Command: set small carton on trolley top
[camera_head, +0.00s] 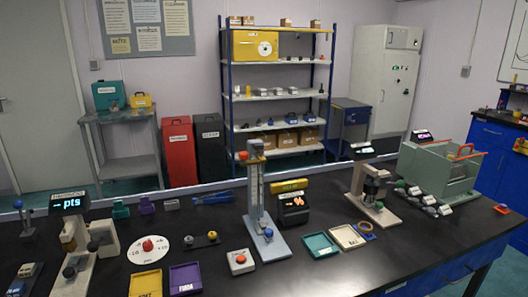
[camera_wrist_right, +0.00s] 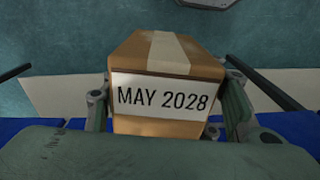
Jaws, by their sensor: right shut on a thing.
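In the right wrist view, a small brown carton (camera_wrist_right: 165,127) with pale tape and a white label reading "MAY 2028" sits between the fingers of my right gripper (camera_wrist_right: 167,108). The gripper is shut on it, with one finger on each side. Its underside is hidden. In the head view, a grey stand (camera_head: 143,117), perhaps a trolley, holds a teal case and a yellow case. A blue-grey cabinet (camera_head: 352,118) with a flat top, possibly the trolley, stands right of the shelf rack. Neither gripper shows in the head view.
A long black bench (camera_head: 330,262) with several instruments and trays fills the foreground. Behind it stand a blue shelf rack (camera_head: 232,75), a red bin (camera_head: 178,150), a dark bin (camera_head: 210,147) and a tall grey cabinet (camera_head: 382,75). Blue drawers (camera_head: 490,150) are at the right.

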